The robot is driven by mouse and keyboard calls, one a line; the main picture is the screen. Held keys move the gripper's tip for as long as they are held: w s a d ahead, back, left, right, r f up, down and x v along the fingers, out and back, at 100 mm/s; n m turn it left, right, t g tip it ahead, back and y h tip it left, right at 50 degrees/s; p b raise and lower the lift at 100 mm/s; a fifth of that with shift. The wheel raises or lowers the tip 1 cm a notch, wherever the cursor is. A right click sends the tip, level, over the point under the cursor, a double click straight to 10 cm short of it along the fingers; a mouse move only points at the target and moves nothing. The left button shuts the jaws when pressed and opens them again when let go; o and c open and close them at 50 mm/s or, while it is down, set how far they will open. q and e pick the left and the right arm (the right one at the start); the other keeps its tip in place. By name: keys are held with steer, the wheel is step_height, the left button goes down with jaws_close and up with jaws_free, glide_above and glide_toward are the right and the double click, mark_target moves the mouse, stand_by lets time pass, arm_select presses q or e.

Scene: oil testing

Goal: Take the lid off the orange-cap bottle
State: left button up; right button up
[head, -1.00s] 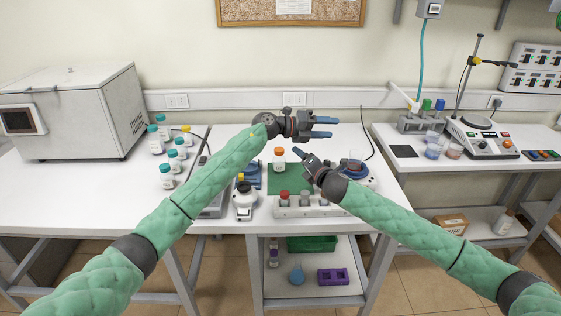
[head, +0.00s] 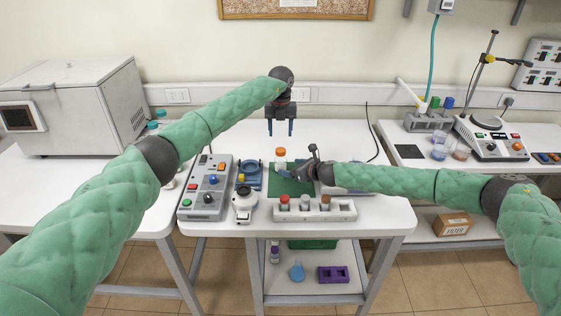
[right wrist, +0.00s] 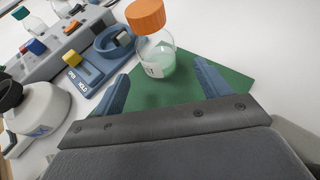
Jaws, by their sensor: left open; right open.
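The orange-cap bottle (head: 280,160) stands upright at the back of the green mat (head: 291,187), with its orange lid (head: 280,151) on. In the right wrist view the bottle (right wrist: 154,58) is clear glass with pale liquid and a white label, and its orange cap (right wrist: 145,16) sits on top. My right gripper (head: 286,170) is open and low over the mat; in the right wrist view its blue fingers (right wrist: 163,85) are spread with the bottle ahead of and between them, apart from both. My left gripper (head: 280,128) is open, points down and is empty, above and behind the bottle.
A white rack (head: 315,210) with several capped vials stands in front of the mat. A grey control box (head: 206,187), a white round device (head: 243,204) and a blue holder (head: 250,174) stand to the left. The table's back right is clear.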

mark_target(286, 166)
arm_select(q)
steer(key=shift+s+d, duration=0.1)
arm_select(e)
steer(key=shift+w+a+f, duration=0.2)
steer(key=shift+w+a, duration=0.1)
steer(key=shift+a, duration=0.1)
arm_select(q)
steer(key=shift+w+f, duration=0.2)
arm_select(e)
steer(key=x, duration=0.4)
steer(key=shift+w+a+f, duration=0.2)
steer(key=shift+w, duration=0.05)
arm_select(q)
steer(key=shift+s+r, duration=0.15)
arm_select(e)
steer(key=shift+w+a+f, duration=0.15)
steer(key=shift+w+a, duration=0.25)
steer(key=shift+w, duration=0.05)
steer(key=shift+w+a+f, duration=0.1)
steer(key=shift+c, duration=0.3)
